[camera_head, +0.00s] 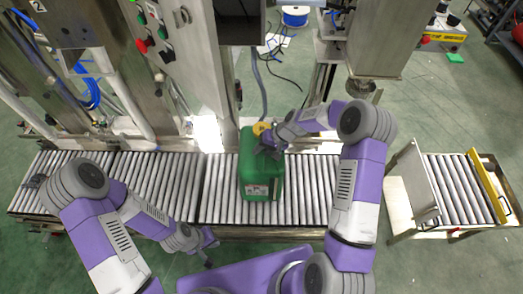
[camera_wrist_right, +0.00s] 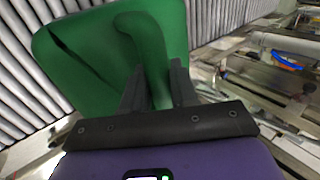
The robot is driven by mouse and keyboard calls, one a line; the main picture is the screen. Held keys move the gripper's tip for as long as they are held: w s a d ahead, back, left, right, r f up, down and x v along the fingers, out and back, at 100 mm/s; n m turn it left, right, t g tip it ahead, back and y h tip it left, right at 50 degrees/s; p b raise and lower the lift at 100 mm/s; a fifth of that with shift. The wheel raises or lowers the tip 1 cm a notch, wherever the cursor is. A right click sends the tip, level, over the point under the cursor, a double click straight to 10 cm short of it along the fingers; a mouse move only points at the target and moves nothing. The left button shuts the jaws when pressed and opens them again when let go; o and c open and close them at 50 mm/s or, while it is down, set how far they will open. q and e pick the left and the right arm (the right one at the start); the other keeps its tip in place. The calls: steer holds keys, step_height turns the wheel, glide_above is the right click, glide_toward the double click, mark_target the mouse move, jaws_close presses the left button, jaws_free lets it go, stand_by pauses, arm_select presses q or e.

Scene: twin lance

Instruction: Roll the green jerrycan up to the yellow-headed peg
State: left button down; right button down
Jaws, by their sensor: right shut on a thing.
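The green jerrycan (camera_head: 262,175) stands upright on the roller conveyor in the head view, with a label low on its front. The yellow-headed peg (camera_head: 261,128) shows at the can's far edge, close to it; whether they touch I cannot tell. My right gripper (camera_head: 270,146) is at the top of the can. In the right wrist view the gripper (camera_wrist_right: 157,85) has its fingers on either side of the green handle (camera_wrist_right: 150,55) of the can, shut on it. My left gripper (camera_head: 211,250) hangs in front of the conveyor, apart from the can; its jaw opening is too small to tell.
The roller conveyor (camera_head: 170,185) runs left and right under the can, with bare rollers on both sides. A machine frame with a control panel (camera_head: 155,30) stands behind it. A separate short roller table (camera_head: 455,190) stands at the right.

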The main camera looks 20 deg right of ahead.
steer(key=shift+d, duration=0.1)
stand_by(0.5)
steer(key=s+d+b, duration=0.1)
steer(key=s+d, duration=0.1)
steer(key=d, duration=0.7)
steer(key=s+d, duration=0.3)
steer(key=d, duration=0.7)
steer(key=shift+s+f+b, duration=0.15)
steer(key=shift+s+b, duration=0.2)
stand_by(0.8)
stand_by(0.3)
